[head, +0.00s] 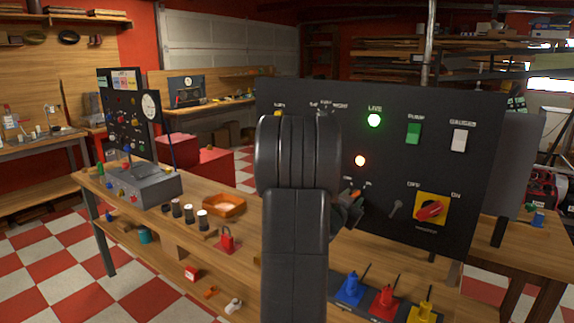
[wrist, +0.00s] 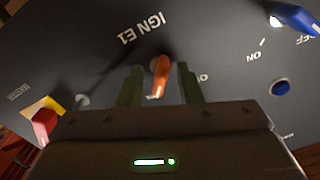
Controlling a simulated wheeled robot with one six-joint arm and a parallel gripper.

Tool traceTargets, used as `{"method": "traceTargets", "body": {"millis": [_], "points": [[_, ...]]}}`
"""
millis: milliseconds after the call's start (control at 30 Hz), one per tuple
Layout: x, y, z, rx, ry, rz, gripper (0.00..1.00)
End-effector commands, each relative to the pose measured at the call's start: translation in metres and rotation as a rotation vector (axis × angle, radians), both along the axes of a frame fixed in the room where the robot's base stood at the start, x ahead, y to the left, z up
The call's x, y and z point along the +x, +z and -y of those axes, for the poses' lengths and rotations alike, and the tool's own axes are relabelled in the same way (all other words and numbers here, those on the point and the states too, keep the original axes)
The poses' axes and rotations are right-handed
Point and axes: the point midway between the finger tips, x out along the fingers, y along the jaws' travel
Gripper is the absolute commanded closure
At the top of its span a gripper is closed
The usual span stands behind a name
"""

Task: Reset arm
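My arm stands upright in the middle of the head view and hides part of the black control panel (head: 462,100). My gripper (head: 352,196) is close to the panel face, just right of the arm. In the wrist view my gripper (wrist: 158,85) is open, with one dark finger on each side of an orange switch lever (wrist: 161,76) under the label IGN E1. Gaps show between the lever and both fingers. The lever also shows in the head view (head: 356,193), partly hidden by the gripper.
The workbench (head: 165,222) holds an orange tray (head: 224,206) and red padlock (head: 227,241).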

Motion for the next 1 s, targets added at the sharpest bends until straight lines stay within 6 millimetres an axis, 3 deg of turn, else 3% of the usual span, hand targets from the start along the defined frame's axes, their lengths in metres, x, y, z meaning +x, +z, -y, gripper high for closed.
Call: {"method": "traceTargets", "body": {"millis": [367, 1000], "points": [[0.0, 0.005, 0.0, -0.234, 0.001, -0.159, 0.67], [-0.107, 0.0, -0.073, -0.226, 0.004, -0.15, 0.67]]}}
